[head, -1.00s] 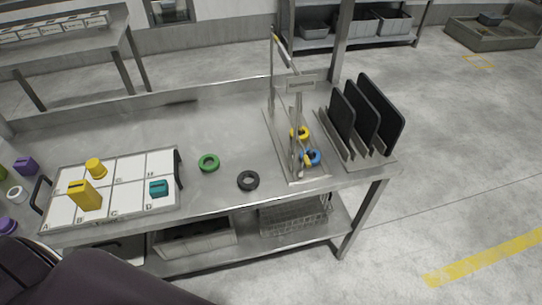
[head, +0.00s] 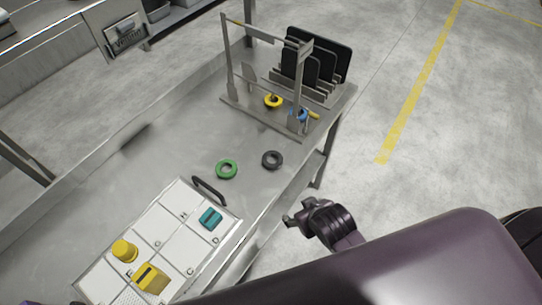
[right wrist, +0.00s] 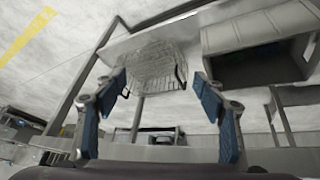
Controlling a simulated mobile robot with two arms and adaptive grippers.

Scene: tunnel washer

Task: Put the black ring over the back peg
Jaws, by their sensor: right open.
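The black ring (head: 272,160) lies flat on the steel table near its front edge, with nothing touching it. The peg stand (head: 262,118) is a grey base with a tall frame, beyond the ring. A yellow ring (head: 273,101) and a blue ring (head: 298,115) are at the stand; I cannot clearly make out the back peg. My right gripper (head: 291,217) is off the table's front edge, below and apart from the black ring. In the right wrist view my right gripper (right wrist: 160,84) is open and empty.
A green ring (head: 227,169) lies left of the black ring. Black panels (head: 318,62) stand in a rack behind the stand. A wire basket (right wrist: 150,65) shows beneath the table.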

